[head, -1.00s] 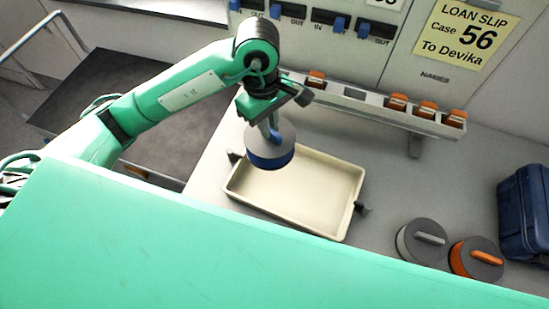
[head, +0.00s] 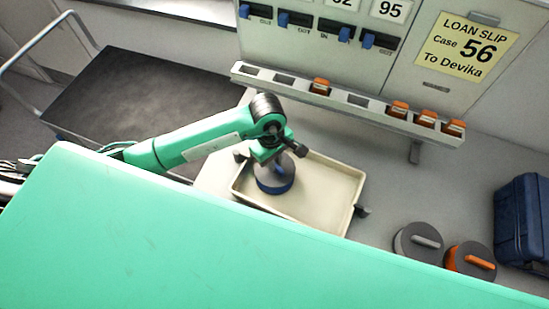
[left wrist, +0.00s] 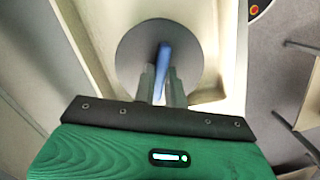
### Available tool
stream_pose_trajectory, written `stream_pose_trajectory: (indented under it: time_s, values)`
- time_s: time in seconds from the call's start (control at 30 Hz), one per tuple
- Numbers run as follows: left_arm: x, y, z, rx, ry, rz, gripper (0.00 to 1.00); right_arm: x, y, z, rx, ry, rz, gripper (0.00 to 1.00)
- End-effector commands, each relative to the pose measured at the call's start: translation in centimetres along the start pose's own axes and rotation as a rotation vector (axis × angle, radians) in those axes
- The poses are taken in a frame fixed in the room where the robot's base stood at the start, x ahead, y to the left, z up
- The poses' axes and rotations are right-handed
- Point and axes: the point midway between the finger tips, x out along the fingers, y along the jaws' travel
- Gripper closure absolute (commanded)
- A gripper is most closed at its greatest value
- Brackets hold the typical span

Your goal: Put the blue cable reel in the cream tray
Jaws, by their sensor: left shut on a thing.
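The blue cable reel (head: 274,184), a grey-topped disc with a blue lower part, is over the left part of the cream tray (head: 325,195). I cannot tell if it touches the tray floor. My left gripper (head: 284,157) is above the reel. In the left wrist view, the left gripper (left wrist: 161,88) is shut on the blue handle of the reel (left wrist: 135,52), and the tray (left wrist: 222,45) shows around it. The tray's near edge is partly hidden by my green body in the head view. My right gripper is not in view.
A grey-handled reel (head: 408,247) and an orange-handled reel (head: 460,262) stand right of the tray, next to a dark blue case (head: 522,220). A slotted rail (head: 350,100) with orange-topped pieces runs behind. The tray's right half is empty.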

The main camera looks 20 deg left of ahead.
Motion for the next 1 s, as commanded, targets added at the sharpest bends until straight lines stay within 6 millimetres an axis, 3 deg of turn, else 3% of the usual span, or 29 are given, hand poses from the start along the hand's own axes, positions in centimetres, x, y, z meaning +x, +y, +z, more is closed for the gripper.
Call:
stream_pose_trajectory:
  time_s: [0.37, 0.4, 0.5, 0.83, 1.0]
  values:
    - [0.5, 0.1, -0.1, 0.001, 0.001, 0.004, 1.0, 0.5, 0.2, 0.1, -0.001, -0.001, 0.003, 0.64]
    - [0.4, 0.1, -0.1, 0.001, 0.0, 0.002, 0.82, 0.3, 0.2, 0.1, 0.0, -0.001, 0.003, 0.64]
    - [0.4, 0.1, -0.1, 0.001, 0.0, 0.002, 0.66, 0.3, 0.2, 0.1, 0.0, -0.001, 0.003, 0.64]
    - [0.1, 0.1, 0.0, 0.0, 0.0, 0.001, 0.66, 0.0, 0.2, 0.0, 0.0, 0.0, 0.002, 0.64]
    - [-1.4, 0.2, -0.1, 0.003, 0.002, 0.007, 0.66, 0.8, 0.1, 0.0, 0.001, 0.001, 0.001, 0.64]
